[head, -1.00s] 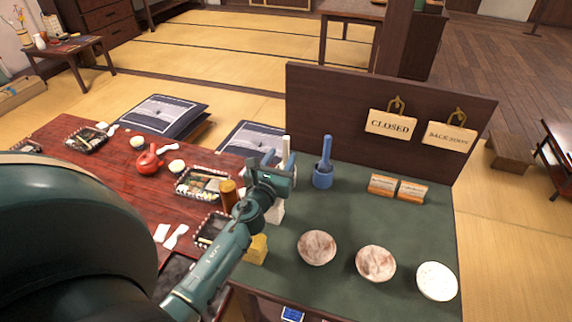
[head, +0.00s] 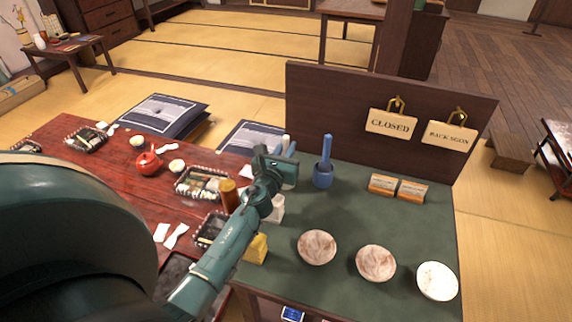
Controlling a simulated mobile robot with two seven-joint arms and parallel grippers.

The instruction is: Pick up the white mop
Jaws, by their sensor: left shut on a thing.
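The white mop's white handle (head: 285,140) sticks up at the back left of the green-topped table, just behind my left gripper. My left gripper (head: 286,150) is shut on the white mop. The gripper's body hides most of the handle. A white block-like base (head: 277,208) shows below my wrist; whether the mop still stands in it is hidden. A blue mop (head: 325,153) stands upright in a blue holder (head: 322,179) just to the right of the gripper. My right gripper is not in view.
A dark upright board (head: 330,100) with two hanging signs stands behind the green table (head: 345,215). Two small orange-and-white boxes (head: 397,188) and three round plates (head: 317,247) lie on the right. A yellow block (head: 256,249) and brown cylinder (head: 229,195) are near my arm.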

